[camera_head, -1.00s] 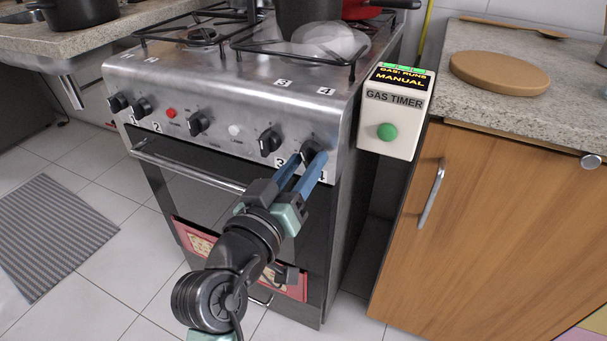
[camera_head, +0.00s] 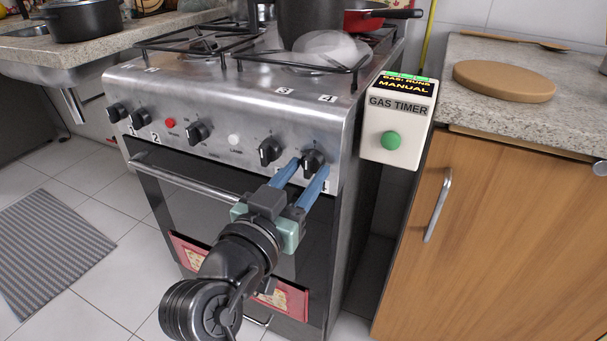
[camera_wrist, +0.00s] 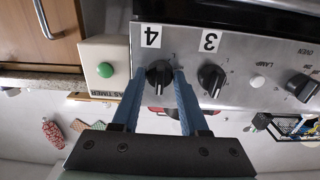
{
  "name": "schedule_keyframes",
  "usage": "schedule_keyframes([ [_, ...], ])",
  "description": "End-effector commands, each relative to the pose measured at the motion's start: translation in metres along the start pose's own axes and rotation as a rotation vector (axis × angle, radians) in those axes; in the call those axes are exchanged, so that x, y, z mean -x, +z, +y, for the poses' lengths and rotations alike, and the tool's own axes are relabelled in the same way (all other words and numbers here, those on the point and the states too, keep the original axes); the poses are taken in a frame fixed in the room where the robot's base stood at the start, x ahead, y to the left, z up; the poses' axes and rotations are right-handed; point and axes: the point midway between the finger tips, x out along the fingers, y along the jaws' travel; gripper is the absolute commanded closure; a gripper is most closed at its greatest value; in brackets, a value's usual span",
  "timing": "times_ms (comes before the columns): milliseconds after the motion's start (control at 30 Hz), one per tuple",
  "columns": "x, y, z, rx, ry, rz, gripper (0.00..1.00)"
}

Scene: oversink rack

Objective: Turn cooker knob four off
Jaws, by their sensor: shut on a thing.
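Cooker knob four (camera_head: 313,159) is the black knob at the right end of the steel front panel. It also shows in the wrist view (camera_wrist: 158,76), where the picture is upside down and its grip bar stands nearly upright. My gripper (camera_head: 305,168) has its blue fingers on either side of this knob and is shut on it. In the wrist view one finger lies at each side of the knob (camera_wrist: 159,85). The "4" label (camera_wrist: 151,35) is clear in the wrist view; in the head view the fingers partly cover the lower label.
Knob three (camera_head: 269,150) sits close to the left of my fingers. A gas timer box (camera_head: 398,125) with a green button stands to the right, its display reading "MANUAL". The oven handle (camera_head: 185,180) runs below the panel. Pots stand on the hob.

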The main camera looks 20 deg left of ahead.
Motion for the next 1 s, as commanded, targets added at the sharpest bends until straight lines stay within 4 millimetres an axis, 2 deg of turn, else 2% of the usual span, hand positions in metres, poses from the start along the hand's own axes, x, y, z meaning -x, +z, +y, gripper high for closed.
schedule_keyframes([
  [200, 0.0, 0.0, 0.0, -0.002, -0.001, -0.001, 1.0],
  [233, 0.0, 0.0, 0.0, -0.001, -0.001, -0.001, 0.51],
  [367, 0.0, 0.0, 0.0, -0.001, 0.0, -0.001, 0.28],
  [733, 0.004, 0.0, 0.0, 0.001, -0.001, 0.0, 0.28],
  [867, 0.02, -0.001, -0.001, 0.002, -0.004, -0.001, 0.28],
  [1000, 0.049, -0.001, -0.001, 0.002, -0.004, -0.003, 0.28],
])
